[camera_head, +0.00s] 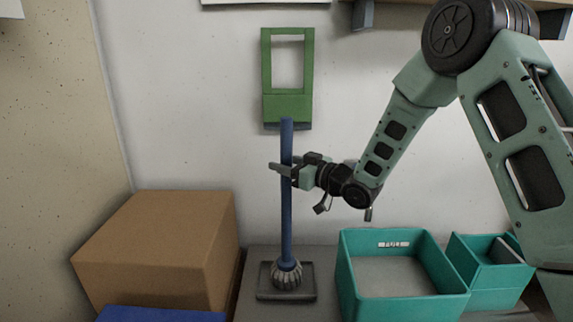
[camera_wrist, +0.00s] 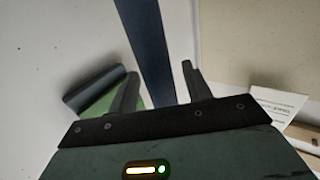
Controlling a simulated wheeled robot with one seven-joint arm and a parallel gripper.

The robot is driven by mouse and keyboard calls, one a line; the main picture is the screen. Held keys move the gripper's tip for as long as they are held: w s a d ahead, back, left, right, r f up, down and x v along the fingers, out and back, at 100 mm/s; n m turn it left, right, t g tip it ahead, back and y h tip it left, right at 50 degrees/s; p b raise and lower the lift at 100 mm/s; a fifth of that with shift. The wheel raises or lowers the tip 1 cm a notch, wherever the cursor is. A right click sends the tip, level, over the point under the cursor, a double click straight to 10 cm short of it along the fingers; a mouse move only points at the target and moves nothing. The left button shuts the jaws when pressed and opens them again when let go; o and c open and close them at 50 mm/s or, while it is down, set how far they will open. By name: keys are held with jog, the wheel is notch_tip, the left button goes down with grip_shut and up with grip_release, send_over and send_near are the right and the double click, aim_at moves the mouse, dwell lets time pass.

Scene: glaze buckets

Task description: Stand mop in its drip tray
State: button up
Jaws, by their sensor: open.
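The mop has a blue handle (camera_head: 286,200) and a grey stringy head (camera_head: 287,275). It stands upright, with its head within the outline of the dark square drip tray (camera_head: 265,292) on the grey surface. My gripper (camera_head: 281,168) is level with the upper part of the handle in the head view. In the wrist view the handle (camera_wrist: 150,50) runs between the two spread fingers of my gripper (camera_wrist: 158,85). The fingers are open, with gaps beside the handle. The underside of the mop head is hidden.
A cardboard box (camera_head: 160,245) stands left of the tray, with a blue item (camera_head: 160,314) in front. A teal bin (camera_head: 400,308) and a smaller teal bin (camera_head: 495,285) stand to the right. A green frame (camera_head: 288,105) is on the wall behind the handle's top.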

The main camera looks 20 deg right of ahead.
jog(key=p+v, duration=0.2)
jog(key=v, duration=1)
jog(key=s+a+f+g+h, duration=0.2)
jog(key=s+a+g+h, duration=0.5)
jog(key=a, duration=0.4)
jog(key=s+a+g+h, duration=0.2)
jog(key=s+g, duration=0.5)
jog(key=s, duration=1.9)
jog(key=shift+a+r+g+h, duration=0.2)
jog(key=shift+r+g+h, duration=0.15)
jog(key=shift+h, duration=0.15)
notch_tip(320, 180, up, 31)
jog(key=p, duration=3.1)
